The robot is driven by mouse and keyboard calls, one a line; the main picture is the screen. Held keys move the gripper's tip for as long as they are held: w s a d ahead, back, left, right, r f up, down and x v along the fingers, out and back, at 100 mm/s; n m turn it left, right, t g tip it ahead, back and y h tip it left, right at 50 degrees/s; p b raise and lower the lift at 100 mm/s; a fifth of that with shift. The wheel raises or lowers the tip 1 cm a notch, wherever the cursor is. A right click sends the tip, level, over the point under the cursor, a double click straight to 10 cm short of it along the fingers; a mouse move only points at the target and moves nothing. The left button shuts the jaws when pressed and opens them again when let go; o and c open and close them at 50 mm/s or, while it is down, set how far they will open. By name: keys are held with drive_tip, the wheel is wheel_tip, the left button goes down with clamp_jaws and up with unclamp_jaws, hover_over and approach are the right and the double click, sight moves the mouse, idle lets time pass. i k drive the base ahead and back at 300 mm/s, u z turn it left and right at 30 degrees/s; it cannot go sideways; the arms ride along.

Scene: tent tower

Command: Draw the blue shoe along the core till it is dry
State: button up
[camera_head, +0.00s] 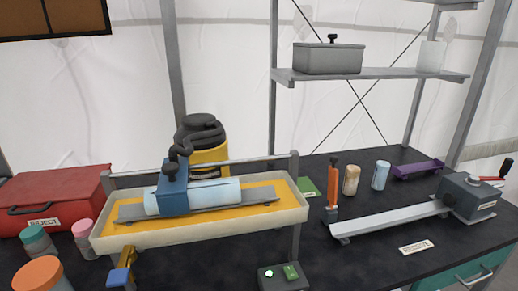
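The blue shoe (173,187) sits over the left part of the pale core (215,191), which is a light blue-white cylinder. The core lies on a grey rail (250,196) above a cream tray (200,232) with a yellow inside. A dark bent hose (182,150) rises from the shoe's top toward a yellow and black canister (205,145) behind the tray. Whether the core's surface is wet or dry cannot be told. My gripper is not in view.
A red box marked REJECT (50,197) and several lidded jars stand at the left. A blue and yellow fitting (121,272) is at the tray's front. A control box with a green light (284,278) sits front centre. A long rail device (390,217) lies right.

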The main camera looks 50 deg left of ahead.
sight(171, 195)
drive_tip(key=z, duration=0.45)
drive_tip(key=k, duration=1)
drive_tip(key=u, duration=0.55)
